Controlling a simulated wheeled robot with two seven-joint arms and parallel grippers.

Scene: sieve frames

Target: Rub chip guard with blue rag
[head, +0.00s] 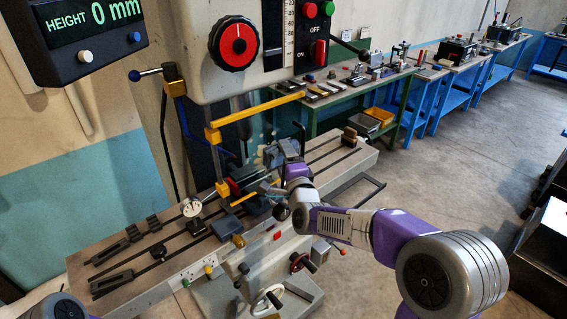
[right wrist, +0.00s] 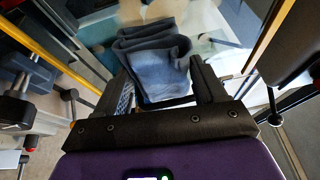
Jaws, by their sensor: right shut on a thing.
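The chip guard shows in the head view as a clear panel with a yellow frame (head: 258,109), below the milling machine's head. In the right wrist view its see-through panel (right wrist: 210,22) lies beyond the rag, with smudgy pale patches. The blue rag (right wrist: 155,62) is a folded, denim-like cloth between the fingers of my right gripper (right wrist: 160,88), which is shut on it. In the head view my right gripper (head: 283,155) is at the guard, and the rag is hard to make out there. I cannot tell whether the rag touches the panel. My left gripper is out of view.
The machine table (head: 130,225) carries a dial gauge (head: 191,207), clamps and a vise behind the guard. A black display (head: 85,35) reads HEIGHT 0 mm. The red knob (head: 233,44) sits above the guard.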

